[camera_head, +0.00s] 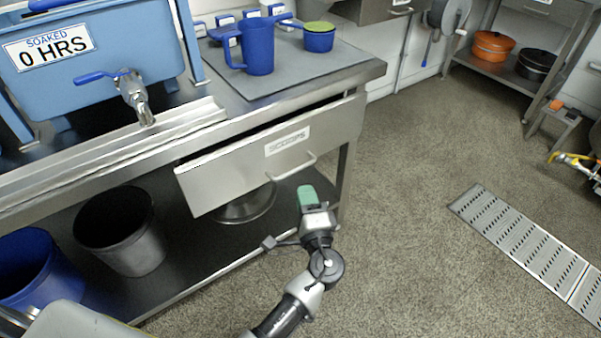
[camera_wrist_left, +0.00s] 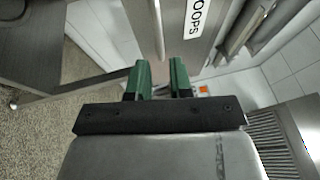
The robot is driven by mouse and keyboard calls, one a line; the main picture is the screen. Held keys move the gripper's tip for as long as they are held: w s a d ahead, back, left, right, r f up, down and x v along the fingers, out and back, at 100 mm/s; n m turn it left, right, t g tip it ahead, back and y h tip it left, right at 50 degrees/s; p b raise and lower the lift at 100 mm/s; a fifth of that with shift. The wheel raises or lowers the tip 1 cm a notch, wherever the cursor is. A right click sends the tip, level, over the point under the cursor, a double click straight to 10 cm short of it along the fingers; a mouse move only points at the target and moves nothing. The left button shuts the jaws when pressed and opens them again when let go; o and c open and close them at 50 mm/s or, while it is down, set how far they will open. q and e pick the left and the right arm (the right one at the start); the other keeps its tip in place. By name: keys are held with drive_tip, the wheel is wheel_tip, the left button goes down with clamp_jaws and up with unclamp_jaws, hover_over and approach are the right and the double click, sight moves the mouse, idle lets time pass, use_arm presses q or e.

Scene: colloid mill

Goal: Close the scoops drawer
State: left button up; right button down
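The scoops drawer (camera_head: 235,174) is a steel drawer under the counter, with a white SCOOPS label. Its front stands out from the counter, with a dark gap above its top edge. Its bar handle (camera_head: 297,168) is on the front, below the label. My left gripper (camera_head: 307,197) has green fingertips and is just in front of and below the handle. In the left wrist view the green fingers (camera_wrist_left: 160,80) are apart, with the handle bar (camera_wrist_left: 158,30) ahead, lined up with the gap. I see nothing held. My right gripper is not in view.
The counter (camera_head: 290,85) above carries a blue jug (camera_head: 257,48), a blue scoop cup (camera_head: 319,40) and a blue tank (camera_head: 95,45). A lower shelf holds a dark bucket (camera_head: 125,235) and a blue bucket (camera_head: 35,270). The floor right of the drawer is clear up to a grating (camera_head: 525,250).

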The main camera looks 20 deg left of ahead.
sight(298, 169)
use_arm(q)
drive_tip(key=x, duration=0.8)
drive_tip(key=shift+w, duration=0.1)
clamp_jaws()
drive_tip(key=shift+a, duration=0.1)
